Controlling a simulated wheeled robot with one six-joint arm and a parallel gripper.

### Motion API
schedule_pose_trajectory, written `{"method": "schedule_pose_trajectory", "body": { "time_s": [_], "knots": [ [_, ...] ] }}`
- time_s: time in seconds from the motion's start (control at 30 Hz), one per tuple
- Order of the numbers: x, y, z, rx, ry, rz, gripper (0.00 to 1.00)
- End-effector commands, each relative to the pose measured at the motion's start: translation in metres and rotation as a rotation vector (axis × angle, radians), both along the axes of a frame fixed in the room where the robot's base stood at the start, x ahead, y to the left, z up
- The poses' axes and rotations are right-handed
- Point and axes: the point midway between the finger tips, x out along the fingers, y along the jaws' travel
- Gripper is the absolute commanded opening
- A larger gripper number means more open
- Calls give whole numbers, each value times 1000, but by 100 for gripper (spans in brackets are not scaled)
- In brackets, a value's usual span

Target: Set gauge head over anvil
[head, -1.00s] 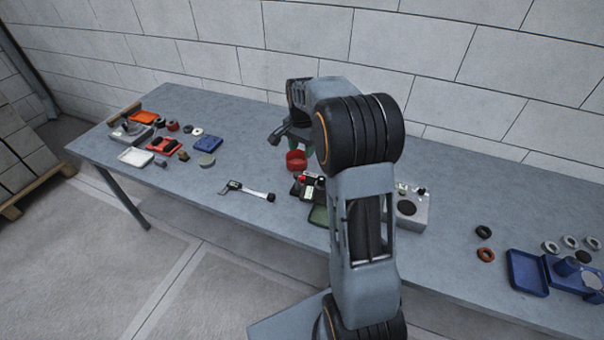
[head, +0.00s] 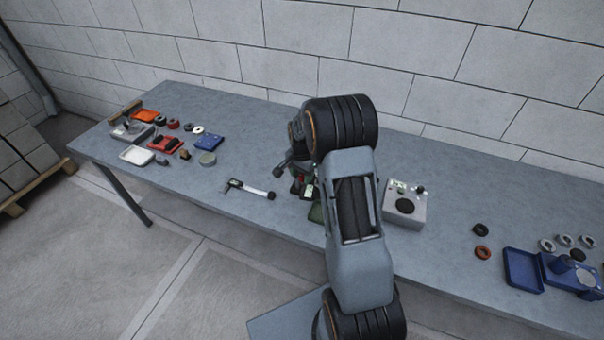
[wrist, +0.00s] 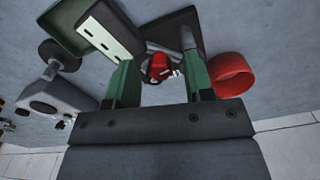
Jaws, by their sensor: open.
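My gripper (wrist: 158,66) is open in the wrist view, its two green fingers apart. A small red-topped part (wrist: 158,64) shows between the fingertips; I cannot tell whether they touch it. Beyond it are a dark base (wrist: 172,28) and a silver post (wrist: 187,38), close to the right finger. A pale plate with dark dots (wrist: 110,32) lies by the left finger. I cannot tell for sure which part is the gauge head or the anvil. In the head view my arm hides most of this spot; a bit of red and dark parts (head: 298,187) shows beside it.
A red cup (wrist: 232,74) stands close right of the fingers in the wrist view. A green tray (wrist: 66,28) lies at upper left. A grey block with a black disc (head: 404,212) is right of my arm; a caliper (head: 250,190) is left. A blue tray (head: 522,268) lies far right.

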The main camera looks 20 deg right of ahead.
Motion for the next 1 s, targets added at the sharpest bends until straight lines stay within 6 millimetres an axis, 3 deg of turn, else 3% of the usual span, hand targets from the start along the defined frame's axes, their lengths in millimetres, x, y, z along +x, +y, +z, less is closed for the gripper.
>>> {"method": "schedule_pose_trajectory", "body": {
  "time_s": [0.17, 0.67, 1.0],
  "knots": [
    [0, 0, 0, 0, 0, 0, 48],
    [0, 0, 0, 0, 0, 0, 0],
    [1, 1, 0, 0, 0, 8, 0]
  ]
}}
